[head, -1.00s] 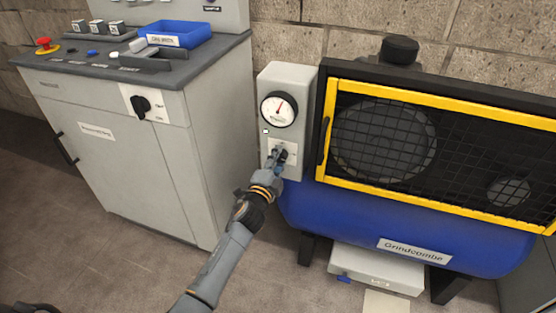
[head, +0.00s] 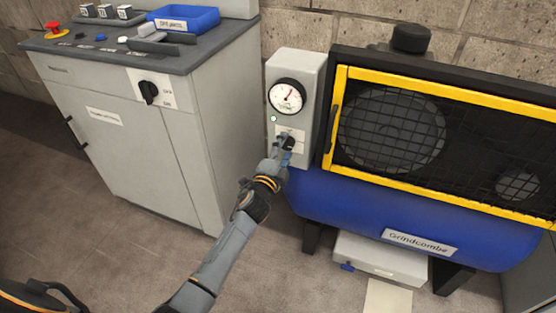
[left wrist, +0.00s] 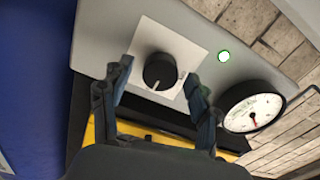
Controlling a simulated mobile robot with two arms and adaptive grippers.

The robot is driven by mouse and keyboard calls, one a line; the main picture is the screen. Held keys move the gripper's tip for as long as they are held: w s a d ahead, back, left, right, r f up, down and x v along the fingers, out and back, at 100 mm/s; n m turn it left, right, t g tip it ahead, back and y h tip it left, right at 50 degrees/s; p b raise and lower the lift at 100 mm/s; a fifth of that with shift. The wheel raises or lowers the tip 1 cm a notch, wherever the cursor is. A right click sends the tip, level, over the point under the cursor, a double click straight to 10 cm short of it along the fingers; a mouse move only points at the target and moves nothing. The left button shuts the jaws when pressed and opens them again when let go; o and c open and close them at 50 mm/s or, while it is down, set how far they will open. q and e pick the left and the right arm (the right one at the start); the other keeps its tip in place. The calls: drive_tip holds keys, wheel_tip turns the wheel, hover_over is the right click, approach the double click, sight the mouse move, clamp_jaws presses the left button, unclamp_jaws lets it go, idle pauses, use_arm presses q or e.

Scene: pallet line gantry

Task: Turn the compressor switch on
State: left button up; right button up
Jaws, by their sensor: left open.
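The compressor switch is a black rotary knob (left wrist: 160,72) on a white plate (left wrist: 185,50) in the left wrist view. In the head view the plate (head: 299,134) sits below the gauge on the grey control box (head: 311,75), left of the compressor. A white mark on the knob points towards the lower left in the wrist view. My left gripper (head: 286,146) is in front of the knob. In the wrist view its fingers (left wrist: 160,95) are open, one on each side of the knob, with visible gaps. My right gripper is not in view.
The blue compressor tank (head: 350,207) and yellow-framed mesh guard (head: 337,110) stand to the right. A grey cabinet (head: 120,150) with its own black knob (head: 149,93) stands left.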

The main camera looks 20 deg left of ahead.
use_arm(q)
drive_tip(key=s, duration=1.1)
drive_tip(key=shift+a, duration=0.2)
drive_tip(key=shift+s, duration=0.1)
